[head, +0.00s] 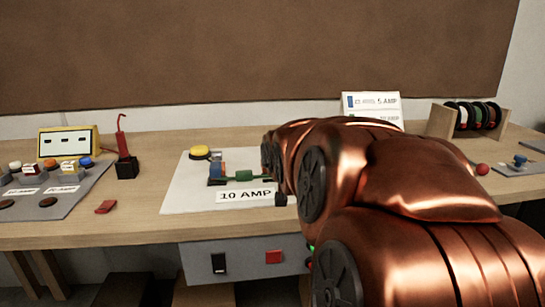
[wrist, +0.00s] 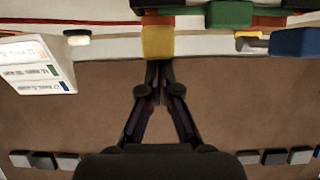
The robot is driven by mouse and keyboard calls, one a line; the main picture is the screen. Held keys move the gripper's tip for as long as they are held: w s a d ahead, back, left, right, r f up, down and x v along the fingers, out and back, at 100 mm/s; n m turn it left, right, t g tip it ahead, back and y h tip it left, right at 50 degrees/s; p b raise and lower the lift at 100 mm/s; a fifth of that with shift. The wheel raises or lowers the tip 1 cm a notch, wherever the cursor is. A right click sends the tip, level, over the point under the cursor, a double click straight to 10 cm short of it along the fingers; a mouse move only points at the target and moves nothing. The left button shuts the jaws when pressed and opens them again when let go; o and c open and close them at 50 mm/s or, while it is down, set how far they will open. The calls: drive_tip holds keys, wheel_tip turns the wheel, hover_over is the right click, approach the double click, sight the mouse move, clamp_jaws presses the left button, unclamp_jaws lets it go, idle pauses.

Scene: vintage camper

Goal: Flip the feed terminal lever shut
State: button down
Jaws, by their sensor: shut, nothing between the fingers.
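A white board labelled 10 AMP (head: 180,190) lies on the bench. On it are a blue and orange terminal block (head: 217,170) and a green part (head: 243,175). In the wrist view my gripper (wrist: 158,66) is shut and empty. Its fingertips are at the lower edge of a yellow lever-like piece (wrist: 158,42), with orange behind it; I cannot tell if they touch. A green block (wrist: 230,14) and a blue block (wrist: 296,42) show beside it. I cannot tell for sure which piece is the feed terminal lever.
A yellow round button (head: 200,152) is at the board's back. A red-handled black holder (head: 127,165) and a yellow meter (head: 68,142) stand left. A fuse card (head: 372,105) and a wooden spool rack (head: 440,122) stand behind and right. Bench between holder and board is clear.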

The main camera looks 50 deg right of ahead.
drive_tip(key=shift+s+a+f, duration=0.1)
drive_tip(key=shift+f, duration=0.65)
wheel_tip(320, 180, up, 11)
drive_tip(key=shift+r, duration=0.2)
idle(0.5)
